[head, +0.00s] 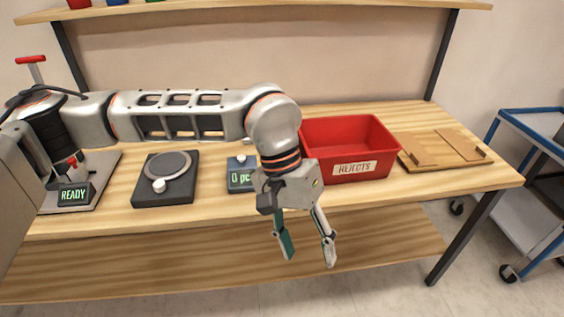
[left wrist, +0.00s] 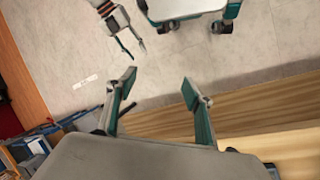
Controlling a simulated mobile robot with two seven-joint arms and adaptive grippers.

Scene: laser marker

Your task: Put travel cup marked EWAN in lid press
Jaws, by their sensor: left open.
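No travel cup shows in either view, and I see no EWAN mark. A device with a red T-handle (head: 31,60) stands at the left end of the bench, partly hidden behind my left arm; it may be the lid press, but I cannot tell. My left gripper (head: 310,257) is open and empty, pointing down in front of the bench's front edge. Its two parted fingers also show in the left wrist view (left wrist: 158,82). My right gripper (left wrist: 137,52) shows small at the top of the left wrist view, its fingers apart with nothing between them.
A READY display (head: 74,195) stands front left on the wooden bench (head: 215,218). Beside it are a dark plate with a round disc (head: 165,178), a small counter box (head: 240,180), a red REJECTS bin (head: 345,150) and a wooden board (head: 443,149). A blue-framed cart (head: 537,165) stands right.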

